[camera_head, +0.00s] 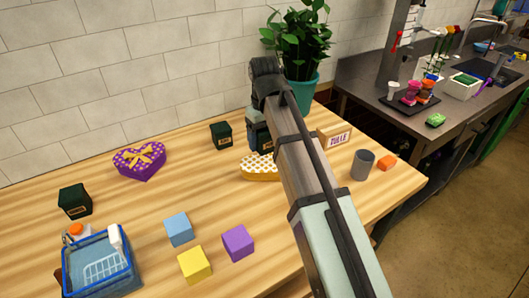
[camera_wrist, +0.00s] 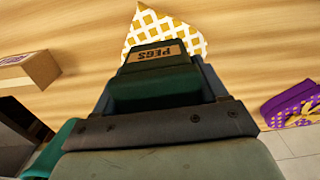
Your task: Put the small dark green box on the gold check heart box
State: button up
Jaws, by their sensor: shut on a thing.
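The gold check heart box (camera_head: 256,174), white with gold checks, lies on the wooden table partly hidden behind my arm. It also shows in the wrist view (camera_wrist: 170,28), just beyond the held box. My gripper (camera_wrist: 158,76) is shut on a small dark green box (camera_wrist: 152,84) with a tan label reading PEGS. In the head view the held box (camera_head: 263,142) is mostly hidden by my arm and appears just behind and above the heart box. I cannot tell whether the two touch.
Two other dark green boxes (camera_head: 221,135) (camera_head: 74,202) stand on the table. A purple heart box (camera_head: 139,160), a blue basket (camera_head: 100,265), coloured cubes (camera_head: 194,264), a grey cup (camera_head: 363,164) and a wooden box (camera_head: 335,136) surround the area. A potted plant (camera_head: 303,92) stands behind.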

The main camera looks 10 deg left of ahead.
aim_at(264, 150)
jog(key=shift+f, duration=2.4)
jog(key=shift+f, duration=0.15)
jog(key=o, duration=1.1)
jog(key=shift+r, duration=3.95)
